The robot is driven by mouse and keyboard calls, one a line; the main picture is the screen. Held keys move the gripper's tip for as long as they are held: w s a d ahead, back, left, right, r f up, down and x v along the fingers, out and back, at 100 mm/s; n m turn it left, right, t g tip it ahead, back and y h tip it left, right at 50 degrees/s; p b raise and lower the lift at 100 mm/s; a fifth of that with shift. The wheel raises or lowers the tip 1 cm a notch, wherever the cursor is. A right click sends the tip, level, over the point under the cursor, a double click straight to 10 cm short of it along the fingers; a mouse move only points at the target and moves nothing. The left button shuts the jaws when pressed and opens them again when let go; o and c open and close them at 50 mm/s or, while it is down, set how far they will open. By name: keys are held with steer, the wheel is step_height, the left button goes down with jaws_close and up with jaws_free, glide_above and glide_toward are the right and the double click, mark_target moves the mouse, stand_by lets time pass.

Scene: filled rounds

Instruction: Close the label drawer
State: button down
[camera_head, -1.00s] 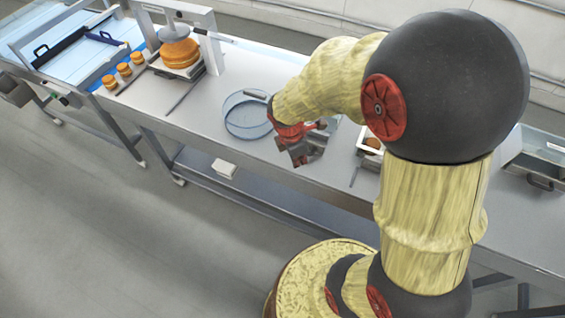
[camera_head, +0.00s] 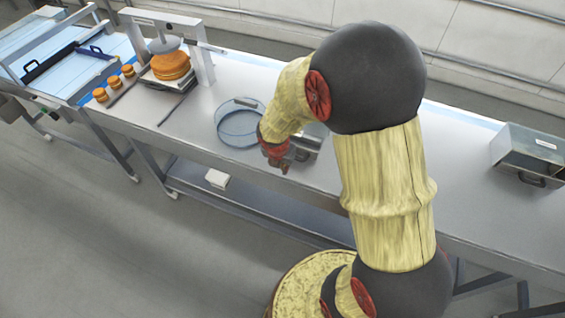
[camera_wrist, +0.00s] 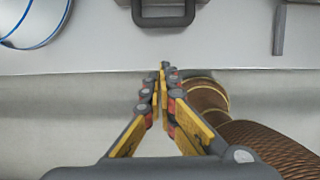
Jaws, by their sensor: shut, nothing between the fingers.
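A grey metal drawer unit (camera_head: 312,133) stands on the bench behind my gripper, partly hidden by my arm. Its dark handle (camera_wrist: 165,18) shows at the top of the wrist view, near the bench's front edge. A second grey metal box (camera_head: 528,150) with a white label and dark handle is at the far right. I cannot tell which is the label drawer, or how far either stands out. My gripper (camera_head: 284,169) is shut and empty, at the bench's front edge. In the wrist view its closed fingertips (camera_wrist: 164,67) point toward the handle, apart from it.
A clear round dish (camera_head: 240,124) with a blue rim lies left of my gripper. A grey bar (camera_wrist: 280,28) lies right of the handle. A press with a large orange round (camera_head: 170,66) and several small rounds stand farther left. Bench between my arm and the right box is clear.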

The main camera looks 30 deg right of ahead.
mark_target(302, 137)
steer(key=w+d+f, duration=0.2)
steer(key=d+f, duration=0.1)
steer(key=shift+w, duration=0.15)
steer(key=shift+w+d, duration=0.3)
steer(key=shift+w, duration=0.05)
steer(key=shift+w+d+p, duration=0.2)
steer(key=shift+d+p, duration=0.15)
steer(key=w+d+p, duration=0.2)
steer(key=d, duration=0.1)
steer(key=w+d+p, duration=0.2)
steer(key=d+p, duration=0.1)
steer(key=w+d+p, duration=0.3)
steer(key=shift+r, duration=0.1)
steer(key=shift+w+d+f+p, duration=0.2)
steer(key=shift+w+d+p, duration=0.3)
steer(key=shift+d+p, duration=0.1)
steer(key=shift+s+a, duration=0.1)
